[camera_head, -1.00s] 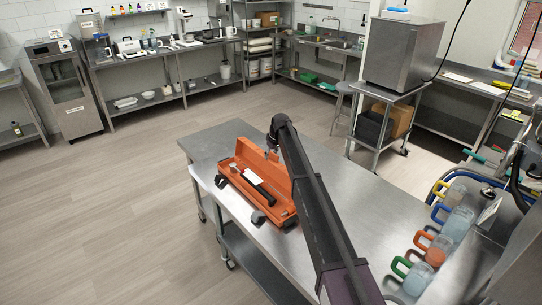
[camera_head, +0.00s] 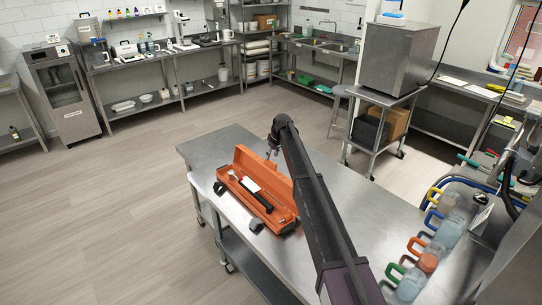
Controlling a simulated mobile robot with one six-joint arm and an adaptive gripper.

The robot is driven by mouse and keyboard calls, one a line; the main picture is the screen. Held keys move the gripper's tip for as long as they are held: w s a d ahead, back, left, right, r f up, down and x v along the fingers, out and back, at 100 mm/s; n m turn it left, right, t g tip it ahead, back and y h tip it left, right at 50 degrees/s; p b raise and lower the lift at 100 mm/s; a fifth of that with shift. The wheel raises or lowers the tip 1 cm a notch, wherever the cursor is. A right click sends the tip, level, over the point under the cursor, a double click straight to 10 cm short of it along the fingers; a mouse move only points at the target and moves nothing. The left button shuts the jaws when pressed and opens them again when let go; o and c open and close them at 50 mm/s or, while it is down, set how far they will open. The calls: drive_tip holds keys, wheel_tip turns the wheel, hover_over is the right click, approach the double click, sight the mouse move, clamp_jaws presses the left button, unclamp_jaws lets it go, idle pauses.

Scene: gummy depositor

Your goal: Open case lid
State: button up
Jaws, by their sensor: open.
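The orange case (camera_head: 228,192) lies on the steel table with its lid (camera_head: 262,178) raised along the far side. Its inside is in view, with a black-handled tool and a white piece (camera_head: 251,185) lying in it. My gripper (camera_head: 272,153) is at the far side of the lid, near its upper edge, pointing down. It is small and partly hidden behind my arm and the lid. It appears to hold nothing. I cannot tell whether it touches the lid.
The steel table (camera_head: 218,150) is clear to the left of and behind the case. Several clear jugs with coloured handles (camera_head: 427,262) stand at the table's right side. A steel cabinet on a cart (camera_head: 398,60) stands behind. Open floor lies to the left.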

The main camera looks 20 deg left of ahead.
drive_tip(key=w+d+p+v, duration=0.1)
drive_tip(key=p+v, duration=0.8)
drive_tip(key=v, duration=0.1)
drive_tip(key=shift+w+d+r+p, duration=0.15)
drive_tip(key=shift+r+p, duration=0.1)
drive_tip(key=shift+p, duration=0.15)
idle(0.9)
idle(0.5)
drive_tip(key=s+d+f+m+h+b, duration=0.1)
drive_tip(key=s+d+f+m+b, duration=0.25)
drive_tip(key=s+d, duration=0.85)
drive_tip(key=s+d+f+m+h+b, duration=0.15)
drive_tip(key=s+d+f+b, duration=0.35)
drive_tip(key=s+d, duration=0.65)
drive_tip(key=s+d+f+m+b, duration=0.3)
drive_tip(key=s+d, duration=0.5)
drive_tip(key=s, duration=0.2)
drive_tip(key=s+d+f+m+g+b, duration=0.1)
drive_tip(key=s+d+f+m+b, duration=0.1)
drive_tip(key=s+d, duration=0.6)
drive_tip(key=s+f+b, duration=0.1)
drive_tip(key=s, duration=0.2)
drive_tip(key=shift+s+f+m, duration=0.25)
drive_tip(key=shift+f+m, duration=0.15)
